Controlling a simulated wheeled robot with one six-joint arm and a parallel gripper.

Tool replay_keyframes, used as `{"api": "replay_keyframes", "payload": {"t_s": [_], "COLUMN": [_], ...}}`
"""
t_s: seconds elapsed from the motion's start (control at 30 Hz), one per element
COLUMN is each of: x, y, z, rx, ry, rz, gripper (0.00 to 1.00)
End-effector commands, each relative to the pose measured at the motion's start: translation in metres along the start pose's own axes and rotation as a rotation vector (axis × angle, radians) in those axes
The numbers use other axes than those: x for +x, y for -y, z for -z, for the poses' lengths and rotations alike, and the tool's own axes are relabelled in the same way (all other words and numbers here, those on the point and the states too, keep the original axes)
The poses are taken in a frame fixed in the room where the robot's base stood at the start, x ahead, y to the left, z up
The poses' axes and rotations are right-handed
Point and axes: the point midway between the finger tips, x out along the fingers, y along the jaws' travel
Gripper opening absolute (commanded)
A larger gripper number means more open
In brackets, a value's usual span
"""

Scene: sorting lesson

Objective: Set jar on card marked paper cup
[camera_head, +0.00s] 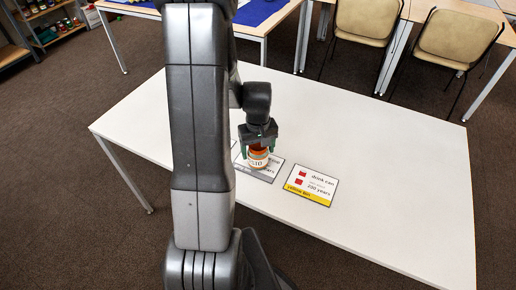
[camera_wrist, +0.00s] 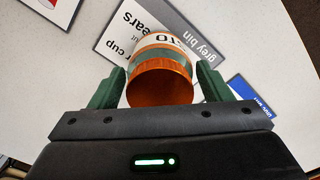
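The jar (camera_wrist: 160,83) has an orange lid and a pale label with an orange band. In the head view the jar (camera_head: 257,161) is upright, low over or on the grey-bin card (camera_head: 270,174). Whether its base touches the card is hidden. In the wrist view the card (camera_wrist: 115,36) reads "grey bin" and ends in "cup"; the jar covers part of it. My gripper (camera_head: 258,147) points down over the jar, one green finger on each side. The gripper also shows in the wrist view (camera_wrist: 161,75); whether its fingers press on the jar is unclear.
A yellow-bin card (camera_head: 311,185) marked drink can lies right of the grey-bin card. In the wrist view a blue-edged card (camera_wrist: 250,98) shows at right and a red-marked card (camera_wrist: 52,8) at top left. The white table's right half (camera_head: 400,170) is clear.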

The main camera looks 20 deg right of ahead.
Motion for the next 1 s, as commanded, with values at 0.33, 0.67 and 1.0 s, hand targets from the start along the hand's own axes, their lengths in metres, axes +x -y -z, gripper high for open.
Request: {"api": "replay_keyframes", "payload": {"t_s": [0.33,0.67,1.0], "x": [-0.002,-0.042,-0.106], "y": [0.000,0.000,0.000], "z": [0.000,0.001,0.001], "rx": [0.000,0.000,0.000], "ry": [0.000,-0.006,-0.004], "rz": [0.000,-0.002,-0.002], "gripper": [0.82,0.82,0.82]}}
